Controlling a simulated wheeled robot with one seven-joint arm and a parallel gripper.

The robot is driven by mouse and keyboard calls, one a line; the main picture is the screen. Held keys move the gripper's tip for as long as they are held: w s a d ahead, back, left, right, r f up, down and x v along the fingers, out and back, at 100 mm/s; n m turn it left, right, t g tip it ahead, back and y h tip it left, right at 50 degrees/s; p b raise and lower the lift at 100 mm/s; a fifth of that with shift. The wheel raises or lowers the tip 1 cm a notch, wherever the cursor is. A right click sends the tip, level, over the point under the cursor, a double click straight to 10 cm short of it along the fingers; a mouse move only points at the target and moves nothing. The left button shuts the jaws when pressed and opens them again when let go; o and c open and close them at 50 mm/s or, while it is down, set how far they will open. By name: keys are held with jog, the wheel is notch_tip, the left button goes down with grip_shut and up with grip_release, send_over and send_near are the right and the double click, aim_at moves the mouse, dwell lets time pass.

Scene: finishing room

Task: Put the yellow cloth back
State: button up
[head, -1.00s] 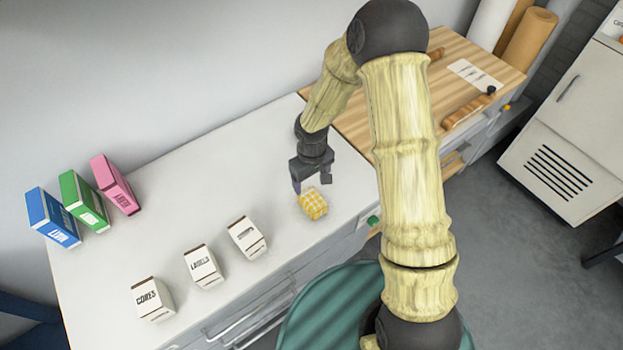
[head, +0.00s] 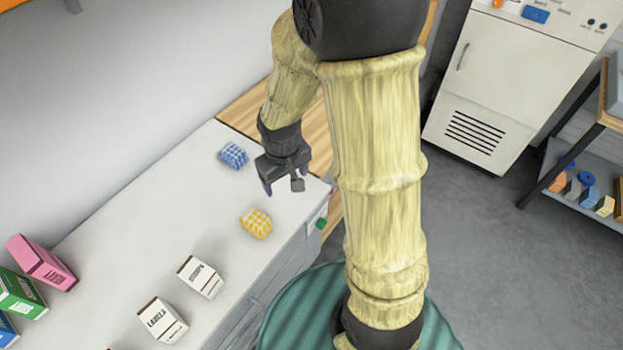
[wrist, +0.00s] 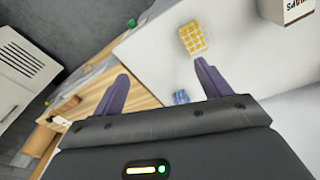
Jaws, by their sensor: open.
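The yellow checked cloth (head: 256,222) lies folded on the white worktop near its front edge. It also shows at the top of the wrist view (wrist: 193,37), beyond the fingertip on the right. My gripper (head: 283,188) is open and empty above the worktop, up and to the right of the yellow cloth in the head view and apart from it. In the wrist view its two fingers (wrist: 158,78) are spread wide with nothing between them. A blue checked cloth (head: 233,155) lies on the worktop behind the yellow one.
White labelled boxes (head: 200,277) stand along the worktop (head: 140,232), with pink (head: 41,262) and green (head: 20,294) boxes farther left. A wooden board surface (head: 240,110) adjoins the worktop. A white cabinet (head: 500,85) and a shelf (head: 570,205) stand to the right.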

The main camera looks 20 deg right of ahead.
jog(key=s+d+r+m+t, duration=0.1)
jog(key=s+d+r+m, duration=0.2)
jog(key=s+d+r, duration=0.1)
jog(key=s+r, duration=0.1)
jog(key=s, duration=0.1)
jog(key=shift+s+r, duration=0.25)
jog(key=shift+s, duration=0.1)
jog(key=shift+s, duration=0.1)
jog(key=shift+c, duration=0.3)
